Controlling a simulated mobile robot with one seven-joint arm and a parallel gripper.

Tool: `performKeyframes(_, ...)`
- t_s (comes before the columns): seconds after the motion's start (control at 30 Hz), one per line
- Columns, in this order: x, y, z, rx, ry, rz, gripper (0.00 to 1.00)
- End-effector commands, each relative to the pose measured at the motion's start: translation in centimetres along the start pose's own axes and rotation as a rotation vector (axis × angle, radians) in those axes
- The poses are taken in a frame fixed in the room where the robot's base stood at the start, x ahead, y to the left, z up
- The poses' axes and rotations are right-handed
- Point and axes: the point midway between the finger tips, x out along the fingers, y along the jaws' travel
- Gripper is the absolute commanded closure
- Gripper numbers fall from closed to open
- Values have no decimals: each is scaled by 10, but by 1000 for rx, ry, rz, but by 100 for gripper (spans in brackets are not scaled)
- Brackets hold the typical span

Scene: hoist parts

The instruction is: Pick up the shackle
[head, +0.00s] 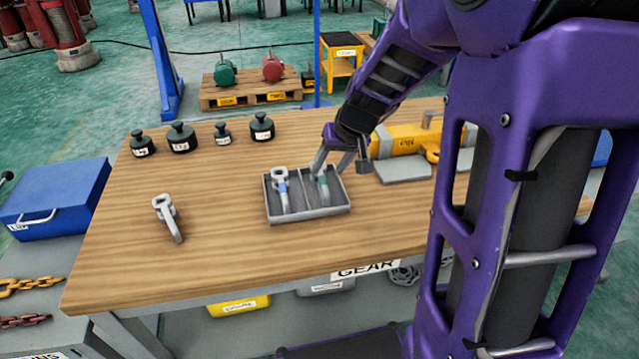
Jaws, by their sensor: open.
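A grey divided tray (309,213) sits on the wooden table. Its left part holds a grey metal fitting with a blue band (282,190); its right part holds a grey fitting with a green band (323,190). A loose grey metal piece with an eye at its top (167,216) lies on the table left of the tray. I cannot tell for certain which of these is the shackle. My gripper (340,167) is open at the tray's right back edge. Its left finger overlaps the green-banded fitting's upper end, so contact is unclear.
Several black weights (181,138) stand along the table's back left. A yellow hoist body (405,139) lies behind and right of the tray, near my arm. A blue toolbox (55,197) is left of the table. The table's front left is clear.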

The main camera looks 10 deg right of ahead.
Motion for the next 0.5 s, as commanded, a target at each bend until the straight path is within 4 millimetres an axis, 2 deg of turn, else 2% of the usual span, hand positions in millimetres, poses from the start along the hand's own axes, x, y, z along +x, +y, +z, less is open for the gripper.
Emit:
performKeyframes(0.3, 46, -2, 3, -2, -2, -1, 47)
performKeyframes(0.5, 47, -2, 1, -2, 1, 0, 47)
